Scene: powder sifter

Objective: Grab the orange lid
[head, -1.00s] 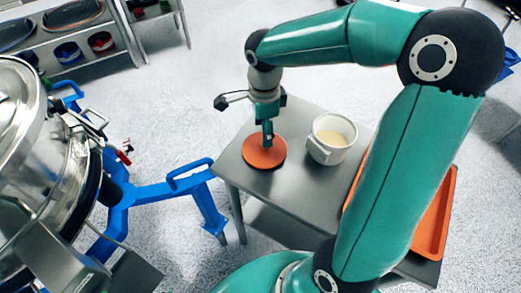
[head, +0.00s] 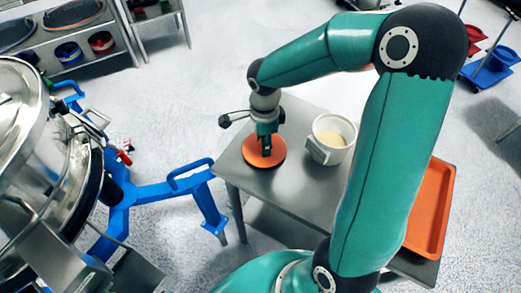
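The orange lid (head: 272,161) is a flat round disc lying on the left part of the grey metal table (head: 290,195). My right gripper (head: 266,150) points down over the middle of the lid, with its fingertips at or just above the lid's top. The fingers hide part of the lid. They are small in the picture, and I cannot tell whether they are closed on a knob or handle. My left gripper is not in view.
An orange tray (head: 433,212) lies at the table's right end, partly behind my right arm. A steel sifter (head: 28,130) on a blue frame (head: 150,193) stands at left.

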